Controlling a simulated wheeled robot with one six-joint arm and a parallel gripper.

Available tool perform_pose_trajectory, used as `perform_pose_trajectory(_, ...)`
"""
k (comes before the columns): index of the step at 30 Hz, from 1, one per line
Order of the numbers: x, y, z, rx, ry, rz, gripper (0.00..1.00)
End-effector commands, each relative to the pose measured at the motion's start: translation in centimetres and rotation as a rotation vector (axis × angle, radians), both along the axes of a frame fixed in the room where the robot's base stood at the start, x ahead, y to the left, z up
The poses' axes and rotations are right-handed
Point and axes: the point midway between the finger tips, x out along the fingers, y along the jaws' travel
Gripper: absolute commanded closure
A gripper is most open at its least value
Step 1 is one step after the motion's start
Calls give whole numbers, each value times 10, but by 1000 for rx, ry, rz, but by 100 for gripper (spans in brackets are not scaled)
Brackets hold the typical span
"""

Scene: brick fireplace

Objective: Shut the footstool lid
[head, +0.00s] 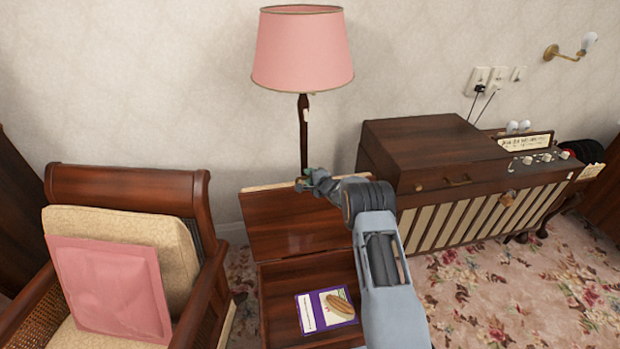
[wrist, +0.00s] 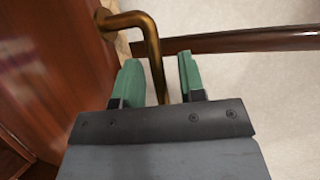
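The footstool (head: 278,300) is a dark wooden box between the armchair and the cabinet, with its inside showing. Its lid (head: 290,228) stands raised at the back. My gripper (head: 308,181) is at the lid's upper edge, with my arm covering the right part of the footstool. In the wrist view my gripper (wrist: 160,70) has its green fingers apart. A bent brass handle (wrist: 153,45) on the lid (wrist: 65,60) runs between them, with gaps visible on both sides.
A pink-shaded lamp (head: 303,50) stands close behind the lid. The armchair (head: 130,190) is left and the wooden cabinet (head: 430,145) right. Flowered carpet (head: 540,290) is clear at the right front.

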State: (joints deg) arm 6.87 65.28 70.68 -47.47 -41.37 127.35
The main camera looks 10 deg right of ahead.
Motion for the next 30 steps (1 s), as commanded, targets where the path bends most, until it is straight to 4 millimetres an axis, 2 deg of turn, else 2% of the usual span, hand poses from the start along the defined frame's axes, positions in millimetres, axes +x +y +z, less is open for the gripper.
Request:
perform_pose_trajectory(5,0,0,0,0,0,0,64)
perform_pose_trajectory(16,0,0,0,0,1,0,99)
perform_pose_trajectory(30,-2,-1,-2,0,-6,0,100)
